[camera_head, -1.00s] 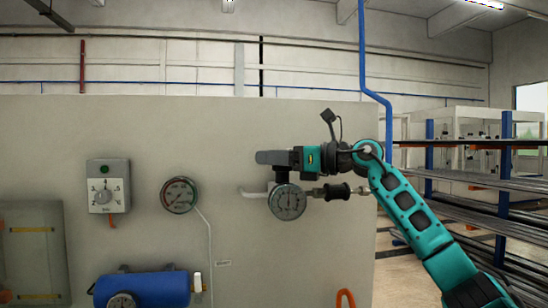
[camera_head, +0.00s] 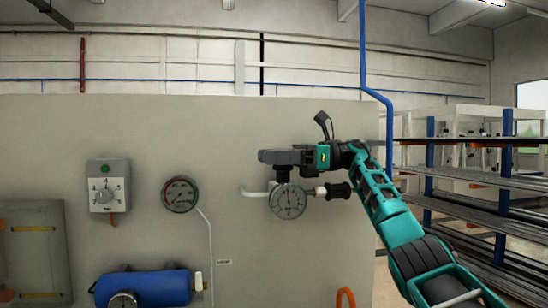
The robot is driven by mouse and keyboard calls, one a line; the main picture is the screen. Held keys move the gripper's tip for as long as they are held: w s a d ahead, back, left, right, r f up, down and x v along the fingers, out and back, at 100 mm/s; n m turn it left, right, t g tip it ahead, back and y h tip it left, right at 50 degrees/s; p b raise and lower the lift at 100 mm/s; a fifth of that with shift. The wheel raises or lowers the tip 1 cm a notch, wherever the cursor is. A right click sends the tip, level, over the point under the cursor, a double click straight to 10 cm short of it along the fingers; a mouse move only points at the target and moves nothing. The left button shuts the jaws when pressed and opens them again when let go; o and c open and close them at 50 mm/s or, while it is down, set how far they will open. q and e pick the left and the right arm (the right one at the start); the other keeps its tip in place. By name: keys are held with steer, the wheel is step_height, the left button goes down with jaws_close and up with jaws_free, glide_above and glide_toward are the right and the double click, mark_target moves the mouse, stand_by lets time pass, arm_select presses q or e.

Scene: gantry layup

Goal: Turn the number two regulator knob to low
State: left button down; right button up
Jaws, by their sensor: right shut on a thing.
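My right gripper (camera_head: 272,157) is just above the gauge, reaching in from the right. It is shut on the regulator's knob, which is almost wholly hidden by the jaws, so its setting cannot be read. My left gripper is not in view.
A blue cylinder (camera_head: 150,288) is lower left. Racks of bars (camera_head: 470,200) stand at the right.

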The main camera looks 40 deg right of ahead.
steer(key=shift+n+g, duration=0.3)
steer(key=shift+g, duration=0.1)
steer(key=o, duration=1)
steer(key=shift+f+m+t, duration=0.1)
steer(key=shift+m+t, duration=0.3)
steer(key=shift+t, duration=0.1)
